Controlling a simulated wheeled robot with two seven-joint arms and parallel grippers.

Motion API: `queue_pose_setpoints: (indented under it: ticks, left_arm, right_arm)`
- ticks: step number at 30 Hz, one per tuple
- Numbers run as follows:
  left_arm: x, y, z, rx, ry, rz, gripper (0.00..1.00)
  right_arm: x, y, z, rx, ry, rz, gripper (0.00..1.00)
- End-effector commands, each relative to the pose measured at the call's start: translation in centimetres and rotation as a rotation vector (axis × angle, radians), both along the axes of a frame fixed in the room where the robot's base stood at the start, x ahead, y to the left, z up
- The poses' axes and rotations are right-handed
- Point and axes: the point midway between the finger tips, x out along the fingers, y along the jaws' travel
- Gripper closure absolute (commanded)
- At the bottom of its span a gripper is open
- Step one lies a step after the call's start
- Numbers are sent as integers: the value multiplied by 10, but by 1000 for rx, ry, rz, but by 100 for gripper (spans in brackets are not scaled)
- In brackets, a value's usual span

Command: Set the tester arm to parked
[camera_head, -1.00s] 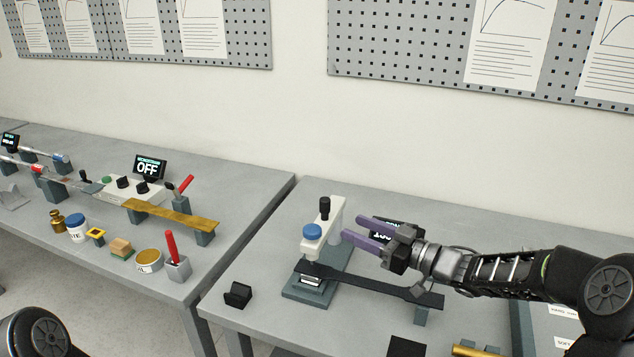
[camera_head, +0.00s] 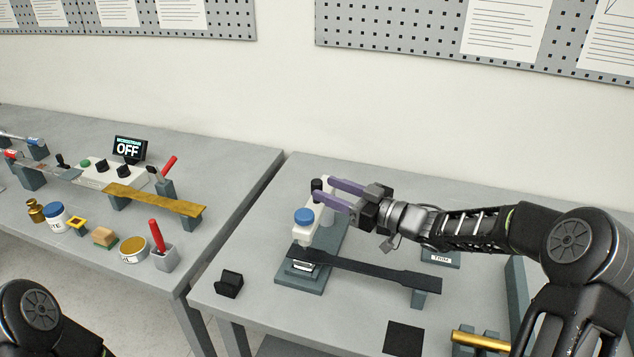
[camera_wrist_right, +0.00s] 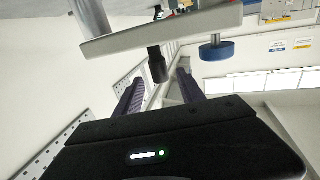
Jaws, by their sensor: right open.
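The tester (camera_head: 304,235) stands on the right table, with a white arm, a blue round knob (camera_head: 304,215) at its near end and a black upright knob (camera_head: 317,184) farther back. A dark flat bar (camera_head: 365,266) lies across its grey-green base. My right gripper (camera_head: 322,188) is open, its two purple fingers level with the black knob. In the right wrist view the black knob (camera_wrist_right: 157,66) shows in the gap at the fingertips, and the blue knob (camera_wrist_right: 216,50) to the right. I cannot tell whether a finger touches the black knob. My left gripper is out of view.
A small black block (camera_head: 229,284) sits left of the tester, a black square (camera_head: 403,338) in front. A brass rod (camera_head: 480,341) lies at the front right. The left table holds an OFF display (camera_head: 129,148), jars and a red-handled tool (camera_head: 157,236). A gap separates the tables.

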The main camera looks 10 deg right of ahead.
Motion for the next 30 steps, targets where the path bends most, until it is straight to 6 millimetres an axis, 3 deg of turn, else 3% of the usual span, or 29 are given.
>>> queue_pose_setpoints:
  ticks: [7,18,30]
  left_arm:
    - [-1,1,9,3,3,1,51]
    - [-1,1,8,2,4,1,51]
    - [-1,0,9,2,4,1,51]
  right_arm:
    - [25,24,1,1,0,2,54]
    - [29,27,0,0,0,0,54]
    - [29,27,0,0,0,0,87]
